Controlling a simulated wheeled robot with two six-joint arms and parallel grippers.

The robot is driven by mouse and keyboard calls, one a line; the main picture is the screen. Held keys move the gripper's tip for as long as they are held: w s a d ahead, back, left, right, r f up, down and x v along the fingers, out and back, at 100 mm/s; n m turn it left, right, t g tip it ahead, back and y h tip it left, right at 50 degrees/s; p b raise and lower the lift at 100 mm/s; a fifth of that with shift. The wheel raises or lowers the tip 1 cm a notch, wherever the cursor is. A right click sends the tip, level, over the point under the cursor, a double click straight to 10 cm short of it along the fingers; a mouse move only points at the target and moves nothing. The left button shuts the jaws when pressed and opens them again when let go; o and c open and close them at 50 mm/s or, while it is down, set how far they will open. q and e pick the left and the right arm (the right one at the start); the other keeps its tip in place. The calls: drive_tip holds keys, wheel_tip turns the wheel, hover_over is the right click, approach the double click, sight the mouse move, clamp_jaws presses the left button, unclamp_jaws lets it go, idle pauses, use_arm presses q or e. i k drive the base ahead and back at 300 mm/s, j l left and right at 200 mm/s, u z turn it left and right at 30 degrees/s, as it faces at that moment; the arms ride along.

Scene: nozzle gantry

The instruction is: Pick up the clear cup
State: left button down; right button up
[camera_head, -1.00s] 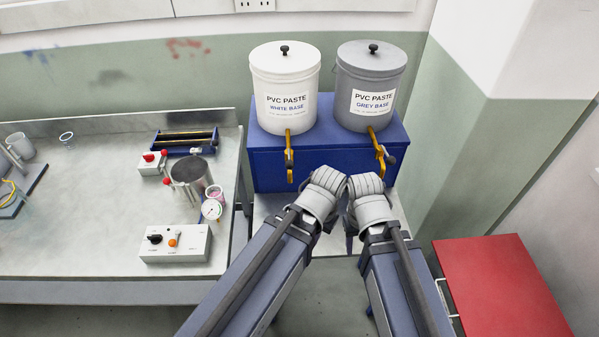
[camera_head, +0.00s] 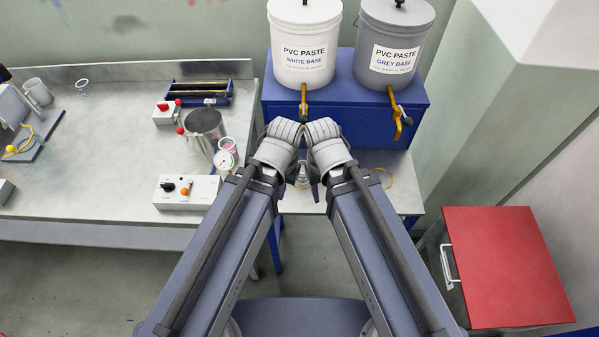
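A small clear round vessel (camera_head: 82,87), perhaps the clear cup, stands near the back left of the steel bench. A thin yellow ring or loop (camera_head: 388,178) shows on the low stand under the tanks, partly behind my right arm; I cannot tell whether it is a cup's rim. My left gripper (camera_head: 290,128) and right gripper (camera_head: 318,128) are close together in front of the blue tank stand. Their fingers are hidden by the wrists, so I cannot see whether they are open. A small metallic object (camera_head: 303,178) shows between my wrists, partly hidden.
White (camera_head: 304,50) and grey (camera_head: 392,48) paste tanks stand on a blue box (camera_head: 345,112), with yellow taps in front. The bench (camera_head: 90,190) holds a steel pot (camera_head: 205,130), a small pink-filled cup (camera_head: 228,146) and a control box (camera_head: 187,192). A red-topped cabinet (camera_head: 507,265) stands right.

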sight(302, 178)
drive_tip(key=k+z, duration=0.2)
drive_tip(key=z, duration=0.15)
drive_tip(key=k+l+z, duration=0.1)
drive_tip(key=k+z, duration=0.25)
drive_tip(key=k+l+z, duration=0.1)
drive_tip(key=z, duration=0.25)
